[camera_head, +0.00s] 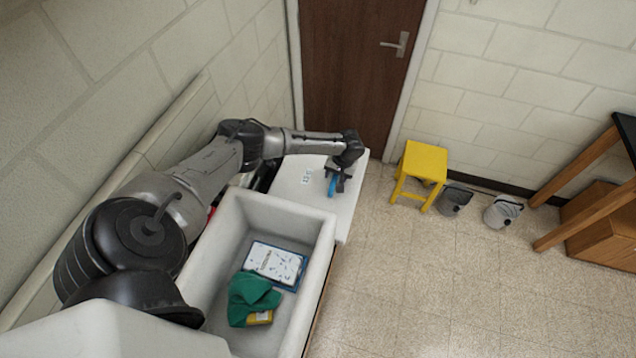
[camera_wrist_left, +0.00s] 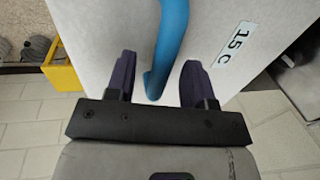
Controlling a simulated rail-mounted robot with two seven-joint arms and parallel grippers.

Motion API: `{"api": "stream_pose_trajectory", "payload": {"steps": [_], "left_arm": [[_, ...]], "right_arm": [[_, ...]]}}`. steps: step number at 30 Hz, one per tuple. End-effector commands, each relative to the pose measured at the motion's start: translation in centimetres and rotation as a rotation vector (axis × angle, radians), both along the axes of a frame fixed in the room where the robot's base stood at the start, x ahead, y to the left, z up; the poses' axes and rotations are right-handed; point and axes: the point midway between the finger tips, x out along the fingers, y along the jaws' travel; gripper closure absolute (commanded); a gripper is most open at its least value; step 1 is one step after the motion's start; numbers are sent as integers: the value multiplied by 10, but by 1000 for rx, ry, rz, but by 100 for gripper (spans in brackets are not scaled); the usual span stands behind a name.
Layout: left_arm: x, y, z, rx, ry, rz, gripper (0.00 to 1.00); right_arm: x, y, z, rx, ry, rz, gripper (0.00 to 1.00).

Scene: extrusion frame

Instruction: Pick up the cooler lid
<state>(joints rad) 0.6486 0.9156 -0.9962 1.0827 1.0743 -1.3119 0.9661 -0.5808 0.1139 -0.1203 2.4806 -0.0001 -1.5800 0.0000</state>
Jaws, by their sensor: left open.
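The cooler lid (camera_head: 300,184) is a white slab lying just beyond the open cooler (camera_head: 228,222), with a "15 C" label and a blue handle (camera_head: 332,186) on top. My left gripper (camera_head: 337,180) is over the lid at the handle. In the left wrist view the lid (camera_wrist_left: 210,55) fills the upper part. The blue handle (camera_wrist_left: 168,45) runs down between the two dark fingers of the open left gripper (camera_wrist_left: 158,82), with gaps visible on both sides. My right gripper is not in view.
Inside the cooler lie a green cloth (camera_head: 250,296), a blue-edged white pack (camera_head: 274,263) and a small yellow item (camera_head: 260,318). A yellow stool (camera_head: 424,165) and two buckets (camera_head: 455,201) stand to the right. A wall is close on the left, a door behind.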

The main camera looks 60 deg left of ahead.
Motion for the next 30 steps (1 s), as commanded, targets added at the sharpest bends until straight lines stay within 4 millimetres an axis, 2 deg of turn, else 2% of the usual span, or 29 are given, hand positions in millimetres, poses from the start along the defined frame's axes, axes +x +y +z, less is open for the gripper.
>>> {"api": "stream_pose_trajectory", "payload": {"steps": [5, 20, 30], "left_arm": [[0, 0, 0, 0, 0, 0, 52], [0, 0, 0, 0, 0, 0, 100], [0, 0, 1, 0, 0, 0, 100]], "right_arm": [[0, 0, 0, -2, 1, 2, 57], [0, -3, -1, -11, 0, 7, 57], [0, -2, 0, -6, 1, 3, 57]]}}
